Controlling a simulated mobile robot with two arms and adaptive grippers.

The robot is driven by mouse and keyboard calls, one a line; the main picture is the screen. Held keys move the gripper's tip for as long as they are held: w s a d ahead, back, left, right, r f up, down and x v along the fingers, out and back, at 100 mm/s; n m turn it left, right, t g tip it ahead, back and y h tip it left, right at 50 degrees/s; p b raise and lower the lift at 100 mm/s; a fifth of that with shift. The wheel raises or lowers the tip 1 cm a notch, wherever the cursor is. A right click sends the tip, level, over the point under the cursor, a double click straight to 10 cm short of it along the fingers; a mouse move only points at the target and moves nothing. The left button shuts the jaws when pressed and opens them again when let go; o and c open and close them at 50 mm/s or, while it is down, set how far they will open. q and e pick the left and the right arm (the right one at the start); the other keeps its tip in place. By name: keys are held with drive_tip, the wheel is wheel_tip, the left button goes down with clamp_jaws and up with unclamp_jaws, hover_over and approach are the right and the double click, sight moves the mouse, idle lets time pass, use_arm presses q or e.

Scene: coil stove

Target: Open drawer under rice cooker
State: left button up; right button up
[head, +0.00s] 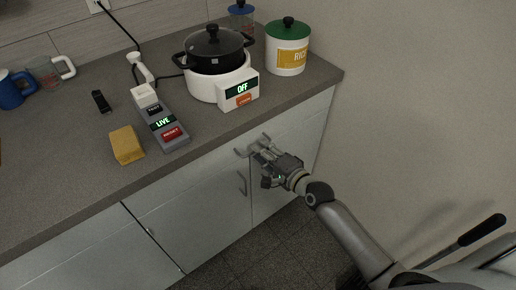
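The white rice cooker (203,88) stands on the counter with a black lidded pot (213,50) in its top. Its front panel (239,91) reads OFF. The pale drawer front (300,115) lies below the counter edge under the cooker and looks flush with the cabinet. A grey bar handle (240,152) shows on it, partly covered by my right gripper (260,148). The gripper's fingers are at the handle; whether they are shut on it is too small to tell. My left gripper is out of view.
A vertical door handle (242,183) is just below left of the gripper. On the counter are a grey switch box (166,128) reading LIVE, a yellow sponge (127,145), a green-lidded rice canister (287,55) and mugs (12,92). A wall stands close at right.

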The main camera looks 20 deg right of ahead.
drive_tip(key=shift+x, duration=1.35)
drive_tip(key=shift+s, duration=0.1)
clamp_jaws()
